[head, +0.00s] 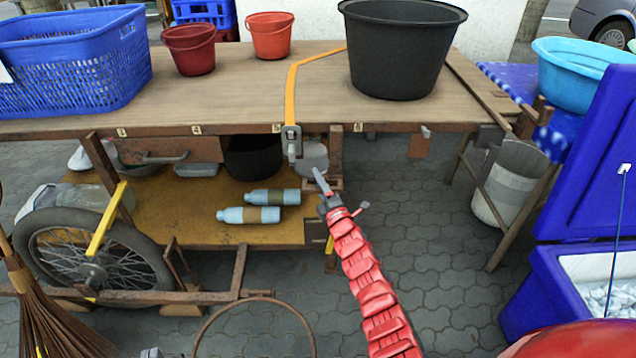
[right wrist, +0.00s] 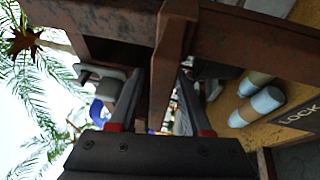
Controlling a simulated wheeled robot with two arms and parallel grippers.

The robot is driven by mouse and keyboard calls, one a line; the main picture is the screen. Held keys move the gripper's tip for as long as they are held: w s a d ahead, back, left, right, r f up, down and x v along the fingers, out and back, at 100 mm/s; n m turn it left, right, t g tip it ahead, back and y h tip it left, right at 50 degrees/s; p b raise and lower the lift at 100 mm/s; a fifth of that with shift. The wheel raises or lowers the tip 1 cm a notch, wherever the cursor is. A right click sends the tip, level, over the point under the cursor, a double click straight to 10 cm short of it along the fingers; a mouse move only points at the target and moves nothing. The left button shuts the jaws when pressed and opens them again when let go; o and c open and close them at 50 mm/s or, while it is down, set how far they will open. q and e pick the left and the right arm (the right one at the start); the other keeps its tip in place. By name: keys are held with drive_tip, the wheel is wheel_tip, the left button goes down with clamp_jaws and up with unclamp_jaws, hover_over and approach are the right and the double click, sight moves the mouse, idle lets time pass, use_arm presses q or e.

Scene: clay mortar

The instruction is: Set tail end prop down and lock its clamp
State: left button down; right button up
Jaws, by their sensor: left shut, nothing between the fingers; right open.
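The tail end post (head: 336,150) is a rusty brown upright under the table's front edge. A short yellow leg (head: 330,250) shows at its foot, partly hidden by my right arm. My right gripper (head: 322,183) is open beside the post. In the right wrist view, its two fingers (right wrist: 160,105) stand on either side of a rusty bar (right wrist: 170,60); I cannot tell whether they touch it. I cannot make out the clamp. My left gripper (head: 150,353) barely shows at the bottom edge, shut and empty.
The cart table (head: 240,95) carries a blue basket (head: 75,60), red buckets and a black tub (head: 400,50). An orange strap (head: 290,90) hangs over its edge. Bottles (head: 250,214) lie on the lower shelf. A wheel (head: 90,255) is at left, a blue cooler (head: 560,290) at right.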

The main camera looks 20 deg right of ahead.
clamp_jaws()
idle(1.4)
